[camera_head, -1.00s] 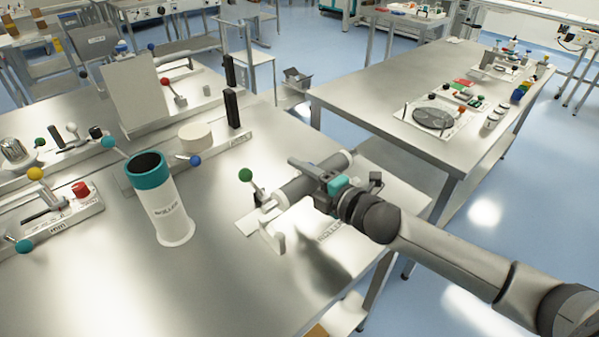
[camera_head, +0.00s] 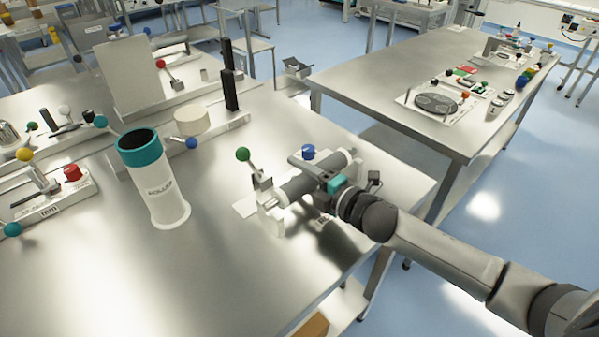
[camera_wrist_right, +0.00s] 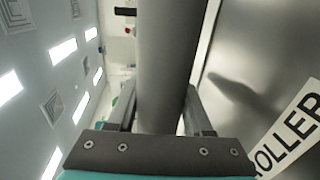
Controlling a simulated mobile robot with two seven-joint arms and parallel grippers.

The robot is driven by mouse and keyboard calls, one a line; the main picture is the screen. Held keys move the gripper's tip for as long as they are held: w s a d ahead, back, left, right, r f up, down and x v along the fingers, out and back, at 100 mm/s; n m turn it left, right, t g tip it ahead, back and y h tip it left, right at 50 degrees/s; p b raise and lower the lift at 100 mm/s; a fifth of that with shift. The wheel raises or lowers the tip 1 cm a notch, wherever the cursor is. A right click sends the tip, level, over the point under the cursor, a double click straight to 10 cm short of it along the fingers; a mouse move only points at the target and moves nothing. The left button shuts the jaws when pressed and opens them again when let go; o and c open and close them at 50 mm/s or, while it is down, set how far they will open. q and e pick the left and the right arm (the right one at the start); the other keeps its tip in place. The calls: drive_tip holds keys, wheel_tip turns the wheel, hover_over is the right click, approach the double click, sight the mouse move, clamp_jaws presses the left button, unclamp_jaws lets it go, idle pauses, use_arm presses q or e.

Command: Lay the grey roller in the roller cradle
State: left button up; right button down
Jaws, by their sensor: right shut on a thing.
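The grey roller (camera_head: 298,187) lies roughly level across the white roller cradle (camera_head: 268,217), low over its end supports. I cannot tell whether it touches them. My right gripper (camera_head: 313,179) is shut around the roller's middle, and the wrist hides part of the cradle and its label. In the right wrist view the roller (camera_wrist_right: 165,50) runs between the two fingers of the gripper (camera_wrist_right: 159,108). The cradle's lettered plate (camera_wrist_right: 292,135) shows at the right of that view. My left gripper is not in view.
A green ball lever (camera_head: 242,154) and a blue ball (camera_head: 308,152) stand by the cradle. A white tube with a teal rim (camera_head: 163,190) stands upright to the left. The bench front is clear. Another bench (camera_head: 400,75) stands behind, across a gap.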

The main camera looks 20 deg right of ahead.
drive_tip(key=shift+f+b, duration=0.45)
drive_tip(key=shift+f, duration=0.1)
drive_tip(key=shift+c, duration=1.1)
unclamp_jaws()
drive_tip(key=shift+f, duration=0.1)
drive_tip(key=shift+s, duration=0.15)
drive_tip(key=shift+r+p+v, duration=0.2)
drive_tip(key=shift+p+v, duration=0.8)
drive_tip(key=shift+v, duration=6.5)
drive_tip(key=shift+d, duration=0.15)
